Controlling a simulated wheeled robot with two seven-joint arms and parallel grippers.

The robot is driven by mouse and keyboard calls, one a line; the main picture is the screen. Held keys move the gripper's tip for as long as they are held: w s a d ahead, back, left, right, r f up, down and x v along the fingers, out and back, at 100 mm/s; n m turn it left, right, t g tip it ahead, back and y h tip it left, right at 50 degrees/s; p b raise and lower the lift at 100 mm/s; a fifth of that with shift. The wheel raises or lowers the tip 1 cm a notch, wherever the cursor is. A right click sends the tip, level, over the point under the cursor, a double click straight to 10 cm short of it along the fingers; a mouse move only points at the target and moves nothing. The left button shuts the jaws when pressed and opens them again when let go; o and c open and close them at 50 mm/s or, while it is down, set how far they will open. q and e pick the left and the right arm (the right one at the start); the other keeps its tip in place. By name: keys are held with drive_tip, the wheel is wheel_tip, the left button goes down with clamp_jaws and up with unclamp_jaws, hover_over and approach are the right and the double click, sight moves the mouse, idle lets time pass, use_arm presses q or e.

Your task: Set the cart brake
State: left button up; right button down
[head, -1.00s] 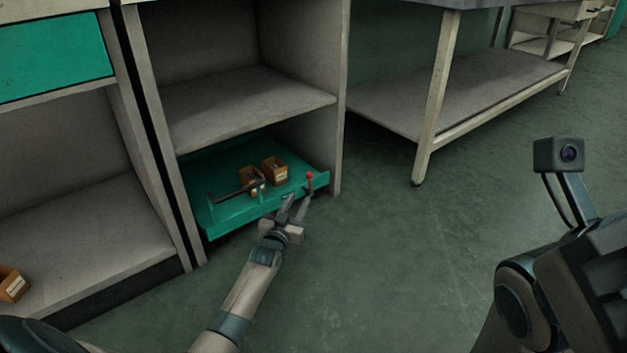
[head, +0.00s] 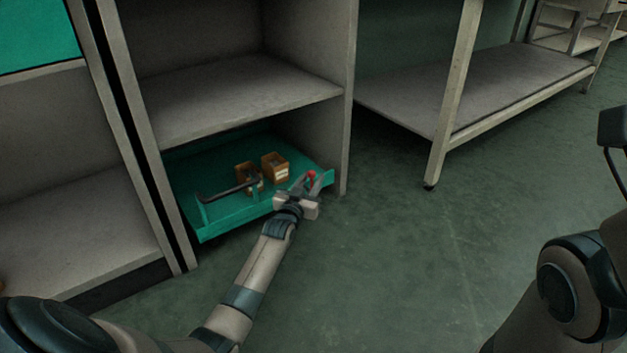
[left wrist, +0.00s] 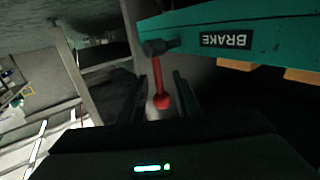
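The teal cart (head: 222,222) sits in the low bay of the grey shelving, with its front edge sticking out. Its red brake lever (head: 311,175) is at the right end of that edge. In the left wrist view the red lever (left wrist: 158,82) hangs from a dark pivot beside a "BRAKE" label (left wrist: 226,41). My left gripper (head: 309,184) is at the lever, its fingers apart on either side of the red knob; I cannot tell whether they touch it. In the left wrist view the fingers (left wrist: 160,95) also show open.
Two small brown boxes, one (head: 275,166) at the back right and one (head: 247,176) to its left, stand on the cart. A dark handle bar (head: 228,191) runs along its front. A table leg (head: 452,100) stands to the right. The floor (head: 390,270) in front is clear.

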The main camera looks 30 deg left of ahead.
use_arm(q)
drive_tip(key=shift+c, duration=0.5)
clamp_jaws()
